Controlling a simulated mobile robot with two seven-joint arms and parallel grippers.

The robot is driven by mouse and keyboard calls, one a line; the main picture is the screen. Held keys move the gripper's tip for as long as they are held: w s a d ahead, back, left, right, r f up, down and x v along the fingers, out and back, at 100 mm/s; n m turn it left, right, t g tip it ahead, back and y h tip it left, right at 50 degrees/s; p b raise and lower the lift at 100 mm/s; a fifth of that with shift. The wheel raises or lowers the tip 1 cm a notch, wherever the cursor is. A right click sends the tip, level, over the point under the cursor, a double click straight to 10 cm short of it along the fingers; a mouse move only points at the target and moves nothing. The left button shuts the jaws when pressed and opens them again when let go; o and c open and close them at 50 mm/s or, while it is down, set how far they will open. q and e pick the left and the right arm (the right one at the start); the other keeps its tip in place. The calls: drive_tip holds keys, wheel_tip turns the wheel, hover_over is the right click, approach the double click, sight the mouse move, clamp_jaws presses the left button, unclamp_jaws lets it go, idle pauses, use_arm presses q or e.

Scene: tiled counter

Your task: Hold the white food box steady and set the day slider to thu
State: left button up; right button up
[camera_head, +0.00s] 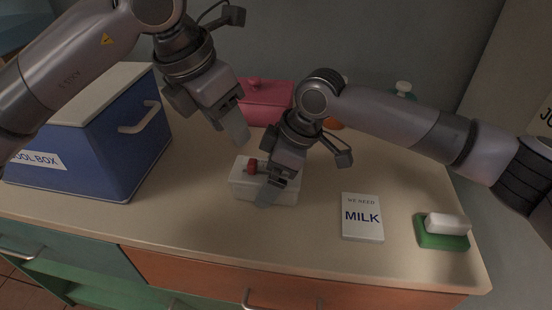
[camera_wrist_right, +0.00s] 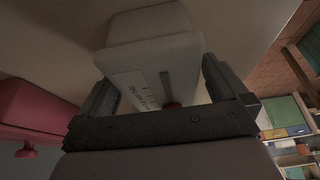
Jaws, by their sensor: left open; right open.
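The white food box (camera_head: 238,184) stands on the counter, partly hidden behind my right gripper. Its red slider knob (camera_head: 252,166) shows at the upper left of the box; it also shows in the right wrist view (camera_wrist_right: 172,105), beside a dark slot and small lettering too faint to read. My right gripper (camera_head: 270,194) is open at the box; in the right wrist view its fingers lie on either side of the white box (camera_wrist_right: 150,58). I cannot tell whether they touch it. My left gripper (camera_head: 238,132) is open and empty, above and behind the box.
A blue tool box (camera_head: 115,150) stands at the left. A pink lidded container (camera_head: 268,100) is behind. A milk note card (camera_head: 362,217) and a green dish (camera_head: 432,238) with a white block (camera_head: 448,223) lie to the right. The counter's front left is clear.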

drive_tip(key=shift+a+f, duration=0.2)
drive_tip(key=shift+f, duration=0.3)
